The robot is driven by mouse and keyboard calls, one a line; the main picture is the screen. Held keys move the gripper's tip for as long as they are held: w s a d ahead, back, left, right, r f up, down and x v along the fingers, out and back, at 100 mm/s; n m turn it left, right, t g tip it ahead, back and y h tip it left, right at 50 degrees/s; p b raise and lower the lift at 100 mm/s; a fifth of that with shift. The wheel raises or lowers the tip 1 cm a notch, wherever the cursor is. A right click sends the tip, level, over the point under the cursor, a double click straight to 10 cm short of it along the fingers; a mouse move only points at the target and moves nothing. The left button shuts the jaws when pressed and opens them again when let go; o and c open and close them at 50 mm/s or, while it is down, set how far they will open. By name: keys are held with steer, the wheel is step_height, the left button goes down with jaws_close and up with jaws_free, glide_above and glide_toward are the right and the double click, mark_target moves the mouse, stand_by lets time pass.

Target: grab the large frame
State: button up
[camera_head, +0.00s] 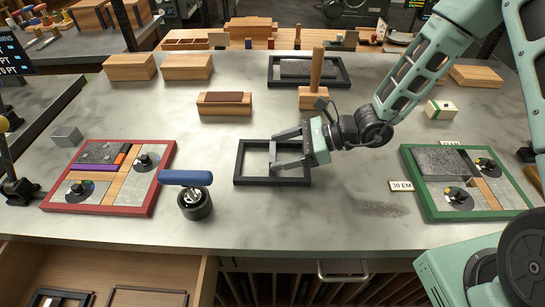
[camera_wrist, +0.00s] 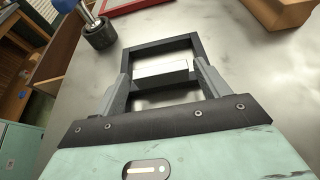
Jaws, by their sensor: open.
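A black rectangular frame (camera_head: 238,163) lies flat near the middle of the table; it also shows in the wrist view (camera_wrist: 135,55). My gripper (camera_head: 274,151) is over this frame from the right, its two grey fingers apart. In the wrist view my gripper (camera_wrist: 160,75) has one finger at each side of a pale metal bar (camera_wrist: 162,70) that crosses the frame's opening. I cannot tell whether the fingers touch the bar or frame. A wider black frame (camera_head: 343,72) lies at the back, with a grey piece inside it.
A red frame (camera_head: 172,160) with filled compartments lies left, a green one (camera_head: 412,175) right. A blue-handled stamp (camera_head: 193,195) stands close left of the middle frame. A wooden block with an upright handle (camera_head: 313,95) stands behind my gripper. The front middle is clear.

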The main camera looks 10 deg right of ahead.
steer(key=shift+x, duration=1.35)
jaws_close()
steer(key=shift+r, duration=0.15)
